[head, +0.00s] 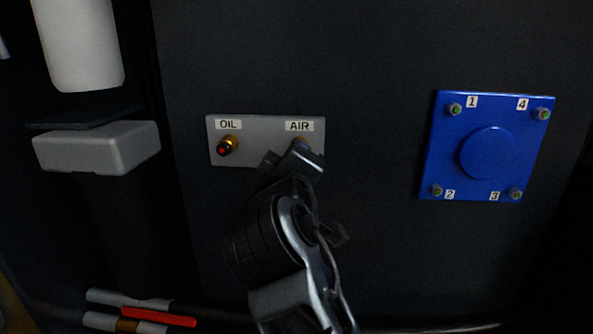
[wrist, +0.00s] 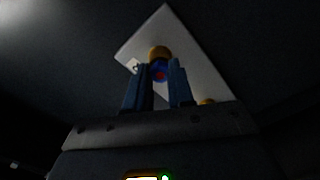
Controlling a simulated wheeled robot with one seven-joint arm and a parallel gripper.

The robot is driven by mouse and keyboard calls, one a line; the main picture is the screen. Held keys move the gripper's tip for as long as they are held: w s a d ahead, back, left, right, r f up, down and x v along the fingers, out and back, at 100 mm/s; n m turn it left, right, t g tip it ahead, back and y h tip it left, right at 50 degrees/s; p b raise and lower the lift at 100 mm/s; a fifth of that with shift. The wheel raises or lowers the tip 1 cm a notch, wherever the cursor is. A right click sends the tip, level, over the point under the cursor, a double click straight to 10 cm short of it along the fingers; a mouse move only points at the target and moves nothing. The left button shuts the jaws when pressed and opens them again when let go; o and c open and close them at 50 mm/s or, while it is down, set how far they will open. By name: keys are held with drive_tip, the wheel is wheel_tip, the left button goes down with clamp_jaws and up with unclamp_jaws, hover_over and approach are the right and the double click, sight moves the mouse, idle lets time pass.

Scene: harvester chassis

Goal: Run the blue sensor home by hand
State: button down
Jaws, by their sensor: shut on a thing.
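The blue sensor (wrist: 160,70) shows in the wrist view between the two fingers of my gripper (wrist: 159,82), with a reddish spot on its near end. It is in line with a brass fitting (wrist: 159,52) on the light plate and appears to touch it; how deep it sits cannot be told. In the head view, my gripper (head: 287,160) is at the AIR side of the grey plate (head: 263,153) and hides most of the sensor. My gripper is shut on the sensor.
The OIL fitting (head: 229,145), brass with a red-tipped dark part, is left of my gripper on the same plate. A blue square cover (head: 488,148) with numbered bolts is at right. A grey block (head: 97,148) is at left. A red-marked rod (head: 158,317) lies low left.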

drive_tip(key=c, duration=0.9)
unclamp_jaws()
drive_tip(key=shift+c, duration=1.1)
drive_tip(key=shift+s+p, duration=0.4)
drive_tip(key=shift+s, duration=0.7)
